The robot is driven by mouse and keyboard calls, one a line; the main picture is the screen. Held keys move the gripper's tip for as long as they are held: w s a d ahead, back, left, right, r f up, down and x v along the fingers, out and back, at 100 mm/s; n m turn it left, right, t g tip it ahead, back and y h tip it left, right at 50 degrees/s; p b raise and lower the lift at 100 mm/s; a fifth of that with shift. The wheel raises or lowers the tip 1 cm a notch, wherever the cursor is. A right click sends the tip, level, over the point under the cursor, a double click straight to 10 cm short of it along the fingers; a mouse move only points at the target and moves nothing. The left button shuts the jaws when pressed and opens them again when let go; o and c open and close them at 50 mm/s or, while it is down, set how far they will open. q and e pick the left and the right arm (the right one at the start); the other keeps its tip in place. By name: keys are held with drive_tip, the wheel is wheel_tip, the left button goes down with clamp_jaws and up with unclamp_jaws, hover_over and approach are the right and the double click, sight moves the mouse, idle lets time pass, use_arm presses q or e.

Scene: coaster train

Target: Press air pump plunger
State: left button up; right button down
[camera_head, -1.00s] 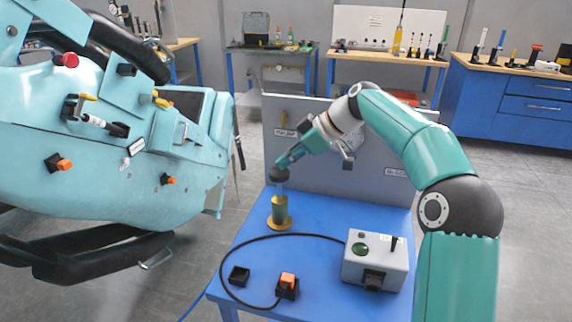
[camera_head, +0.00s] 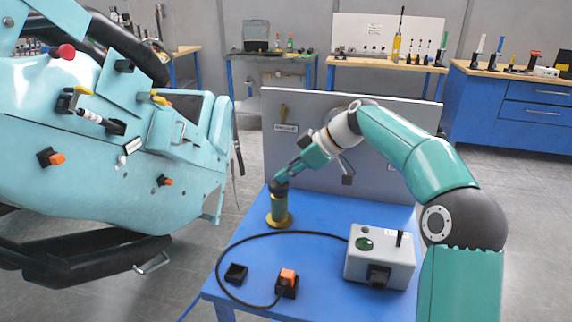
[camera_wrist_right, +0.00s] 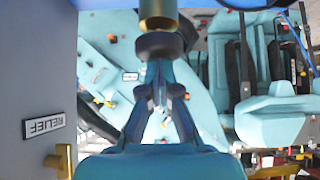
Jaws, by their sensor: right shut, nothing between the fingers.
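The air pump is a brass cylinder (camera_head: 280,214) with a round foot, upright on the blue table. Its black plunger knob (camera_head: 278,187) sits low, close to the cylinder's top, with no rod visible between them. My right gripper (camera_head: 286,178) is shut and empty, its tips at the knob from above and appearing to touch it. In the right wrist view, the closed fingers (camera_wrist_right: 160,75) meet the black knob (camera_wrist_right: 160,45), with the brass cylinder (camera_wrist_right: 158,12) just beyond. My left gripper is not in view.
A grey box with a green button (camera_head: 380,258) stands on the blue table (camera_head: 325,220). A black cable links it to an orange-topped switch (camera_head: 288,281). A grey panel (camera_head: 285,105) rises behind the pump. A large teal coaster car (camera_head: 90,180) stands at left.

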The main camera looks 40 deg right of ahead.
sight(286, 183)
drive_tip(key=shift+s+a+f, duration=0.1)
drive_tip(key=shift+f, duration=0.4)
drive_tip(key=shift+r+p, duration=0.55)
drive_tip(key=shift+p, duration=0.1)
wheel_tip(286, 183, up, 4)
drive_tip(key=p, duration=0.3)
drive_tip(key=shift+r, duration=0.25)
drive_tip(key=v, duration=0.9)
drive_tip(key=shift+d, duration=0.3)
drive_tip(key=shift+s+r+p, duration=0.1)
drive_tip(key=shift+r+p, duration=0.05)
drive_tip(key=shift+p, duration=0.15)
